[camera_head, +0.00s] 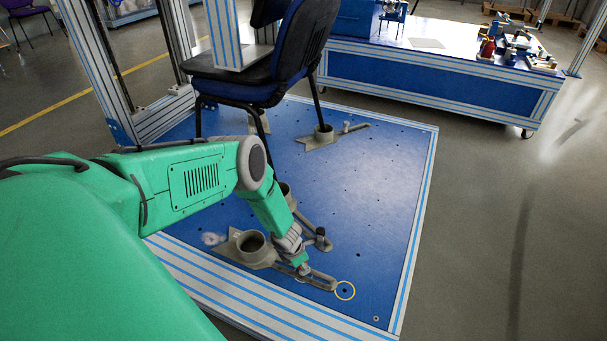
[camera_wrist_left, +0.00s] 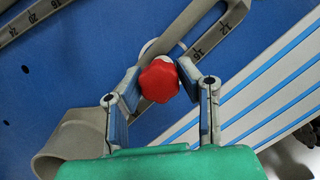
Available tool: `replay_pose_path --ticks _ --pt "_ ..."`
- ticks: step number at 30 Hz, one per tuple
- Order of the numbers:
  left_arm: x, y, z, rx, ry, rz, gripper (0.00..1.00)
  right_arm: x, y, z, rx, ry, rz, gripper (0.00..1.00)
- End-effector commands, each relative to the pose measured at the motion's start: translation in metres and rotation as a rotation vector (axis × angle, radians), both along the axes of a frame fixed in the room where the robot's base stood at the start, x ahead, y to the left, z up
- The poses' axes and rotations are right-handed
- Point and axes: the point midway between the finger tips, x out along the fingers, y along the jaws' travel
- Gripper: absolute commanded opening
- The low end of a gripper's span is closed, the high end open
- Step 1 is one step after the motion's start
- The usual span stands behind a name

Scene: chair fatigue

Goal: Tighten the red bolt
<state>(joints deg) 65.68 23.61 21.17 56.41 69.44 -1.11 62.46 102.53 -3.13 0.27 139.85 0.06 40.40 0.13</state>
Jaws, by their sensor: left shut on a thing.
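The red bolt (camera_wrist_left: 159,82) has a lobed knob and shows in the left wrist view, over the slotted grey clamp arm (camera_wrist_left: 210,42). My left gripper (camera_wrist_left: 157,76) has a finger on each side of the knob and is shut on it. In the head view my left gripper (camera_head: 301,266) reaches down to the slotted clamp arm (camera_head: 318,279) near the front of the blue platform, and it hides the red bolt there. My right gripper is in neither view.
A grey cup-shaped holder (camera_head: 250,243) stands beside the clamp arm on the blue platform (camera_head: 370,190). A dark chair (camera_head: 262,75) stands farther back. A workbench (camera_head: 430,75) with tools is behind.

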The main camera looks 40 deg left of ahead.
Motion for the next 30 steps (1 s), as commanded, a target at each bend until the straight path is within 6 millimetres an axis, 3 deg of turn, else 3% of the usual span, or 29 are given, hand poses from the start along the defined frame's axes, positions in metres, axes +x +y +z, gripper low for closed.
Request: replay_pose_path --ticks 7,15,22,23,24,30 --pt "0.0013 0.0039 0.0013 0.006 -0.003 -0.006 0.0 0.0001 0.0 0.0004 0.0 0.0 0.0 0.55" --pt "0.0009 0.0042 0.0014 0.009 -0.008 -0.316 0.0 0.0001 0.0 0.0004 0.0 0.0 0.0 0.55" --pt "0.0007 0.0039 0.0018 0.007 -0.008 -0.348 0.0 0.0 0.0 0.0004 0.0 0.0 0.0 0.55" --pt "0.0006 0.0039 0.0018 0.007 -0.008 -0.348 0.33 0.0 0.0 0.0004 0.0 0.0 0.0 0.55" --pt "0.0006 0.0039 0.0018 0.007 -0.008 -0.347 0.47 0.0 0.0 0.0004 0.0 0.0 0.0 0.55" --pt "0.0001 0.0022 0.001 0.004 -0.007 -0.347 0.5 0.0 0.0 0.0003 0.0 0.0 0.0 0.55"
